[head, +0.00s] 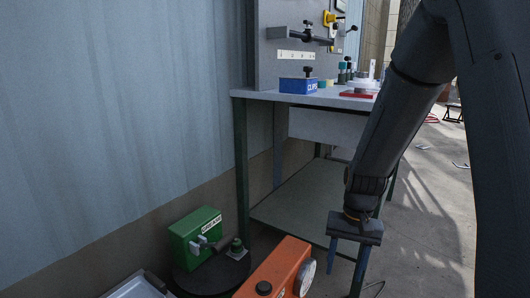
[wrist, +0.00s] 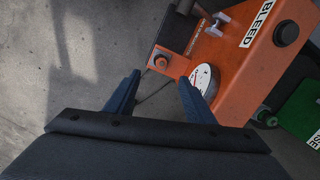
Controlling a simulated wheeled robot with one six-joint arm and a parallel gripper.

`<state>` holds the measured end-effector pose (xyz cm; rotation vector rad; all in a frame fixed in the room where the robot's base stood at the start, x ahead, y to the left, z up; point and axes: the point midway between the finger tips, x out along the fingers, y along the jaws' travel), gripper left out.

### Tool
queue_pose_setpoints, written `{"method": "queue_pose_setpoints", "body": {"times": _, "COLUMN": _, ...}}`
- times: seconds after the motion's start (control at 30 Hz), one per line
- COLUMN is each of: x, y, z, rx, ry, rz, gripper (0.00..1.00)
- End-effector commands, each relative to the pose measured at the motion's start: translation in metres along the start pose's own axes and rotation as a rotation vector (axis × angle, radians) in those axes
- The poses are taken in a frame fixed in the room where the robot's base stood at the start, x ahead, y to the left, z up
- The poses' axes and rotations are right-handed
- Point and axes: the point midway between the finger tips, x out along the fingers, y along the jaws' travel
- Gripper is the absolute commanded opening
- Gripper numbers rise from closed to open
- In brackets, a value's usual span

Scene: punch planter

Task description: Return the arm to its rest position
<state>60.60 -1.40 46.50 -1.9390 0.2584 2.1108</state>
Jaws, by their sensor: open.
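My gripper (head: 345,272) hangs pointing down in the head view, in front of the workbench and to the right of an orange box. Its two blue fingers are apart with nothing between them. My dark arm comes down from the upper right in the head view.
The orange box (head: 273,272), labelled BLEED in the wrist view, is close to the fingers. A green box (head: 196,237) stands left of it. The workbench (head: 330,99) carries a blue box (head: 298,85). Concrete floor (head: 432,205) is open at right.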

Motion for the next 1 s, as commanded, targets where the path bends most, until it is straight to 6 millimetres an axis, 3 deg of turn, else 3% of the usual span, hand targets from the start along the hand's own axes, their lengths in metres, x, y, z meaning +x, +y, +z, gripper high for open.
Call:
{"method": "queue_pose_setpoints", "body": {"times": 0.1, "x": -0.021, "y": 0.001, "z": 0.020, "rx": -0.073, "ry": 0.075, "rz": 0.005, "gripper": 0.49}}
{"method": "queue_pose_setpoints", "body": {"times": 0.3, "x": -0.046, "y": 0.003, "z": 0.051, "rx": -0.185, "ry": 0.186, "rz": 0.013, "gripper": 0.49}}
{"method": "queue_pose_setpoints", "body": {"times": 0.67, "x": -0.067, "y": 0.007, "z": 0.091, "rx": -0.326, "ry": 0.321, "rz": 0.024, "gripper": 0.49}}
{"method": "queue_pose_setpoints", "body": {"times": 1.0, "x": -0.086, "y": -0.063, "z": 0.145, "rx": -0.483, "ry": 0.257, "rz": -0.020, "gripper": 0.49}}
